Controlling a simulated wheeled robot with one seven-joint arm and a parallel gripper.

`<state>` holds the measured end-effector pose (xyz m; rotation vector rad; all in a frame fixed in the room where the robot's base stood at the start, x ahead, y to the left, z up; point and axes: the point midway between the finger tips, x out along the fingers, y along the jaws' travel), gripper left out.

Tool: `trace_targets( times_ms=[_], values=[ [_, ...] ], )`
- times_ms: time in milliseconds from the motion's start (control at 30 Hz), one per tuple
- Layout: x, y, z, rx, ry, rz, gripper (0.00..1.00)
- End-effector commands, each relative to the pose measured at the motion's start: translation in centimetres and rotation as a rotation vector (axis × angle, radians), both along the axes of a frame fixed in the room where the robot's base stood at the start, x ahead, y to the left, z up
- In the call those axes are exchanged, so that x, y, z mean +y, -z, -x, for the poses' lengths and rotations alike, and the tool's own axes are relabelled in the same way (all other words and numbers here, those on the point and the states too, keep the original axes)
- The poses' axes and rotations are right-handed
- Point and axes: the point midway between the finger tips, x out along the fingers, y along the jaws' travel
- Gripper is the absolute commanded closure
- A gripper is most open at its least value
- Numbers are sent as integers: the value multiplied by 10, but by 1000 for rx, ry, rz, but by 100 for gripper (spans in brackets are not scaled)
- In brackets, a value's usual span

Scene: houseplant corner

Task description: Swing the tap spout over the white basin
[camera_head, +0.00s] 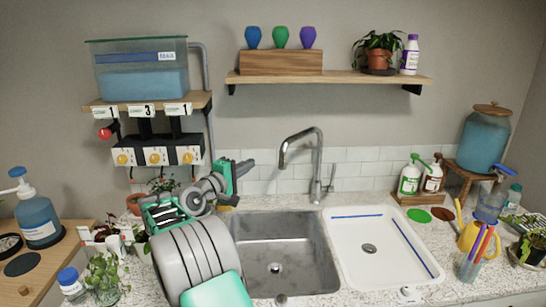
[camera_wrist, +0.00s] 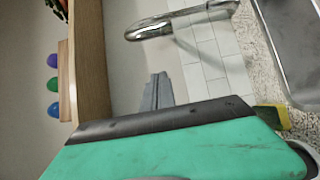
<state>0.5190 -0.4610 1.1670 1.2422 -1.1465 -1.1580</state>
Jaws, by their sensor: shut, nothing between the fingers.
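The chrome tap (camera_head: 319,165) stands at the back, behind the divide between the two basins. Its curved spout (camera_head: 297,136) points left, toward the steel basin's side, and its outlet end hangs free. The white basin (camera_head: 385,272) is to the right, with blue lines inside and a drain. My gripper (camera_head: 248,165) is left of the spout, apart from it, shut and empty. In the wrist view my shut fingers (camera_wrist: 154,90) show beyond the green gripper body, and the spout (camera_wrist: 180,22) crosses the top, clear of them.
The steel basin (camera_head: 275,232) lies left of the white one. A wall shelf (camera_head: 330,78) with vases, a plant and a bottle hangs above. A tank shelf (camera_head: 145,104) with valves is at left. Soap bottles (camera_head: 409,180) stand right of the tap. A yellow-green sponge (camera_wrist: 270,117) shows in the wrist view.

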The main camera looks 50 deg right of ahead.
Motion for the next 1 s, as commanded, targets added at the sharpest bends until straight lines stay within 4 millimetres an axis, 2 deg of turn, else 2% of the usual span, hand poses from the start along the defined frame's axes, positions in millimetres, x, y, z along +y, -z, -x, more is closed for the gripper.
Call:
trace_targets(
  times_ms=[367, 467, 900, 1000],
  values=[
    [-6, -2, 1, 1, 4, 3, 100],
    [-19, -2, 0, 0, 4, 2, 100],
    [-103, -3, -7, -1, 3, 1, 100],
    [-96, -5, 9, 0, 1, 2, 100]
  ],
)
